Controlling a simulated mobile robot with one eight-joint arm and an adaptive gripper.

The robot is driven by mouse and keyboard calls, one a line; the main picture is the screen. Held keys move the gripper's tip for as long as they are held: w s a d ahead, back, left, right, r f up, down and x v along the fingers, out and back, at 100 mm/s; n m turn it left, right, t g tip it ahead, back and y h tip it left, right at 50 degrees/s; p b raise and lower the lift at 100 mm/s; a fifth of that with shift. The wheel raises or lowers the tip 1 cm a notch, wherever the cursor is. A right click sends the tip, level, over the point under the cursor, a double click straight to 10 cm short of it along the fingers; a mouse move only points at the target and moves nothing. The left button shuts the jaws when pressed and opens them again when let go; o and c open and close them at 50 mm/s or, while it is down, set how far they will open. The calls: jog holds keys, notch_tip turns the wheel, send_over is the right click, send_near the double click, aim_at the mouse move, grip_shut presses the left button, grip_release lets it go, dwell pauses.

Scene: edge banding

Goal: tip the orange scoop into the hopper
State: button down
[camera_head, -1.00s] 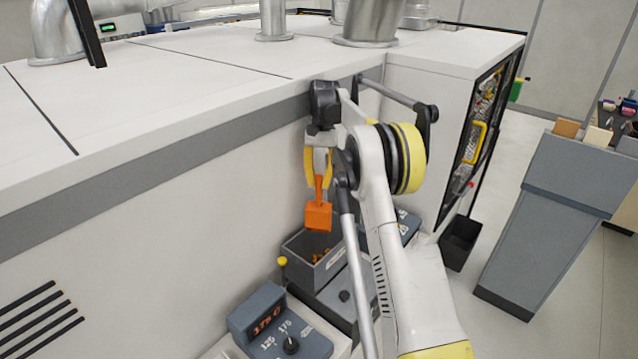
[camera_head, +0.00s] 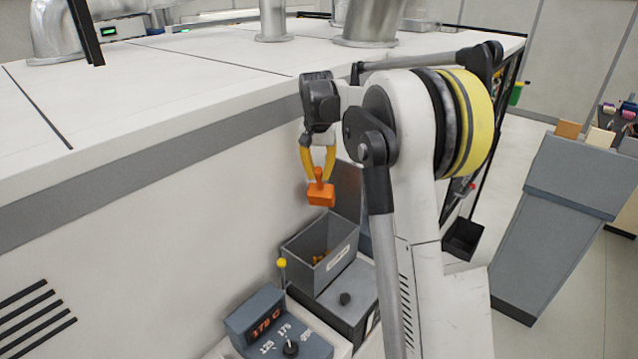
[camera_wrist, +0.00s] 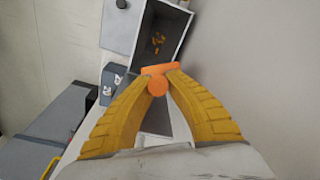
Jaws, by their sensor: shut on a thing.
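The orange scoop (camera_head: 321,194) is held in my gripper (camera_head: 319,172), whose yellow fingers are closed on its handle. The scoop hangs in the air above the grey hopper (camera_head: 341,268), with a visible gap between them. In the wrist view the scoop (camera_wrist: 158,70) sits between the fingertips of my gripper (camera_wrist: 157,82), seen end-on along its handle. The open hopper (camera_wrist: 181,30) lies beyond it, with some orange-brown bits inside. Whether the scoop holds anything is hidden.
A control box (camera_head: 278,322) with a lit display and knob stands in front of the hopper. A yellow-topped lever (camera_head: 282,264) rises at the hopper's left. The large white machine (camera_head: 190,190) wall is close behind. A grey cabinet (camera_head: 560,200) stands apart at right.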

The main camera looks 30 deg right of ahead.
jog(key=r+t+h+b, duration=0.1)
jog(key=t+h+b, duration=0.1)
jog(key=t, duration=0.1)
jog(key=shift+s+a+r+h, duration=0.2)
jog(key=shift+r+h, duration=0.1)
jog(key=shift+r, duration=0.1)
jog(key=r+t+h+b, duration=0.1)
jog(key=t+h+b, duration=0.1)
jog(key=shift+d+r+t, duration=0.1)
jog(key=shift+r+t, duration=0.05)
jog(key=shift+t, duration=0.25)
jog(key=r+t+h+b, duration=0.1)
jog(key=t+h+b, duration=0.1)
jog(key=shift+r+b, duration=0.3)
jog(key=shift+b, duration=0.1)
jog(key=shift+w+d+r+t+h+b, duration=0.1)
jog(key=shift+w+r+t+h+b, duration=0.05)
jog(key=shift+r+t+h+b, duration=0.5)
jog(key=shift+r, duration=0.2)
